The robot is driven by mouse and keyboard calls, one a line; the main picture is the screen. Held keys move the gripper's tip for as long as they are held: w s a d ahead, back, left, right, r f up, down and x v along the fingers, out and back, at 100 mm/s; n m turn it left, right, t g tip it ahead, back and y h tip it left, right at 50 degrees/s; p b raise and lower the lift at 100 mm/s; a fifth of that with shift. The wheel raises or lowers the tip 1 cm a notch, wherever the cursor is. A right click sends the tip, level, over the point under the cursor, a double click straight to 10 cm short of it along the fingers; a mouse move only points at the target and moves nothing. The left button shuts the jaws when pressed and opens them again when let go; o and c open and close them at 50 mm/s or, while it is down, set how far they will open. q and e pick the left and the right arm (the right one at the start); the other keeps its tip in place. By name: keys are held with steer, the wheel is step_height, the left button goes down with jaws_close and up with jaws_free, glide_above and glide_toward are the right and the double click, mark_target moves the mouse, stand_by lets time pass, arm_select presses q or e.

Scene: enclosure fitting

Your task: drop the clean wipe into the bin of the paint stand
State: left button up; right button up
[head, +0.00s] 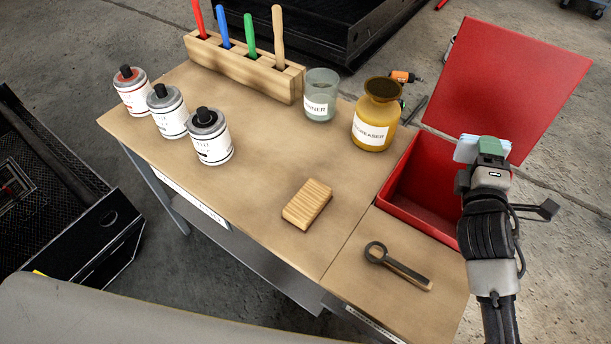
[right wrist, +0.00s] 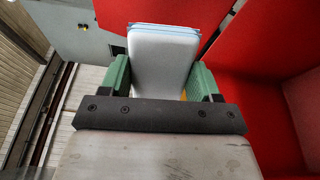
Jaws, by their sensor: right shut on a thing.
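My right gripper (head: 489,152) is shut on the clean wipe (head: 467,149), a flat folded white and pale blue pad. In the right wrist view the wipe (right wrist: 163,62) stands between the two green fingers. The red bin (head: 398,197) is at the right side of the stand (head: 262,225), with its red lid (head: 515,85) raised behind it. In the head view the gripper and wipe overlap the bin's right side and the lid's lower edge. The arm hides part of the bin. My left gripper is not in view.
Three paint cans (head: 168,112) stand at the left. A wooden rack (head: 240,70) with brushes, a glass jar (head: 320,92) and an amber degreaser jar (head: 376,115) line the back. A ribbed wooden block (head: 307,204) and a wrench (head: 398,268) lie nearer.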

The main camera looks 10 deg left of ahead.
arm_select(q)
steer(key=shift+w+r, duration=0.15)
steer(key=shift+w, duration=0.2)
arm_select(e)
steer(key=shift+f, duration=0.1)
steer(key=o, duration=1.1)
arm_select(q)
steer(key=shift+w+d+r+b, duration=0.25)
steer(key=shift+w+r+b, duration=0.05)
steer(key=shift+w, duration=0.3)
arm_select(e)
steer(key=s+a, duration=0.1)
steer(key=s, duration=0.9)
steer(key=shift+s+a, duration=0.35)
